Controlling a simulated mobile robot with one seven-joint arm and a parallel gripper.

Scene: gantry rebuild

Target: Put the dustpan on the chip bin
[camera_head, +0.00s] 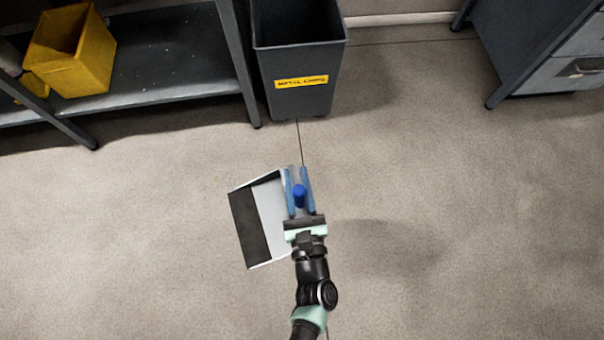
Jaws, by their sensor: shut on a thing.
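The dustpan (267,212) has a pale tray with a dark band along its left side and a blue handle. My gripper (299,186) is shut on the dustpan's blue handle, with the tray extending to the left of the fingers. The dustpan appears held above the floor, but its exact height is hard to tell. The chip bin (306,98) is a dark grey open-topped bin with a yellow label, standing at the top centre, beyond my gripper and apart from the dustpan. The inside of the bin is dark and its top is cut by the picture edge.
A dark metal shelf (160,50) stands left of the bin, with a yellow container (80,68) on it. A grey cabinet with drawers (570,80) stands at the upper right. The concrete floor (470,220) between my gripper and the bin is clear.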

